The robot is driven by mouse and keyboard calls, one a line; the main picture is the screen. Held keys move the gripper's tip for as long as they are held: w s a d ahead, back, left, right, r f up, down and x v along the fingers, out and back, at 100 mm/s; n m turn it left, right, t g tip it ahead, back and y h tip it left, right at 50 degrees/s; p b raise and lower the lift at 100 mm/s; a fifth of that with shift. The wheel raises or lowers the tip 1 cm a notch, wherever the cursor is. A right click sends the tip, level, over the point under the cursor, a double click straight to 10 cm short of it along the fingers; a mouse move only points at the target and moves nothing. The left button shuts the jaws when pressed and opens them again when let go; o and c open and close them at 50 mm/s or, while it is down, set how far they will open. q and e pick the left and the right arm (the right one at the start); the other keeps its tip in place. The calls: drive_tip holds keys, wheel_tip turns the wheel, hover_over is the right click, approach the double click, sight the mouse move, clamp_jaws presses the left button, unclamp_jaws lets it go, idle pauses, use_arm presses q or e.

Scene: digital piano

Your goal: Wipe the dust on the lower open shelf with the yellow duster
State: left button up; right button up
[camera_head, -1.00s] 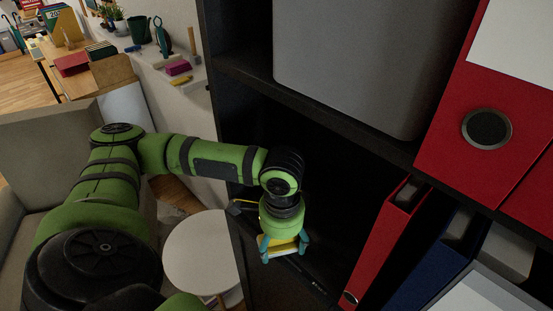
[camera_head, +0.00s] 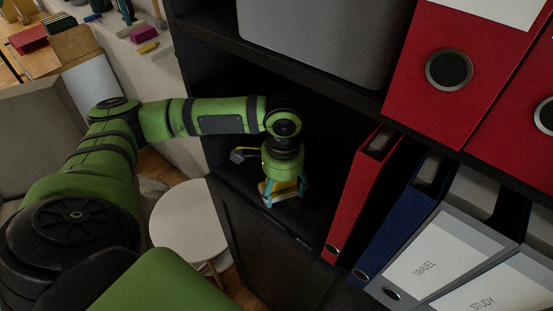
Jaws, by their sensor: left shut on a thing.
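My left gripper (camera_head: 284,192) points down inside the lower open shelf (camera_head: 312,215) of the black cabinet. Its teal fingers are shut on the yellow duster (camera_head: 278,185), of which a small yellow part shows between them, low at the shelf's floor near its front left. I cannot tell whether the duster touches the shelf. The dust cannot be made out on the dark surface. My right gripper is not in view.
A red binder (camera_head: 352,195), a blue binder (camera_head: 398,215) and grey binders (camera_head: 425,265) stand to the right of my gripper. The upper shelf, bearing a grey box (camera_head: 325,35), hangs above. A round white stool (camera_head: 188,222) stands left of the cabinet.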

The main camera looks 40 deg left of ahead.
sight(295, 190)
use_arm(q)
drive_tip(key=shift+w+d+f, duration=0.1)
drive_tip(key=shift+w, duration=1)
drive_tip(key=shift+s+d+f, duration=0.1)
drive_tip(key=shift+s+d, duration=0.05)
drive_tip(key=shift+d, duration=0.45)
drive_tip(key=shift+s+d+f, duration=0.1)
drive_tip(key=shift+d, duration=0.45)
drive_tip(key=shift+s, duration=1.3)
drive_tip(key=shift+s+a+r, duration=0.1)
drive_tip(key=shift+s+a, duration=0.1)
drive_tip(key=shift+s, duration=1.2)
drive_tip(key=shift+s+a+r, duration=0.1)
drive_tip(key=shift+s+a, duration=0.05)
drive_tip(key=shift+s, duration=1.2)
drive_tip(key=shift+w, duration=0.1)
drive_tip(key=shift+w+r, duration=0.1)
drive_tip(key=shift+r, duration=3)
drive_tip(key=shift+w+r, duration=0.1)
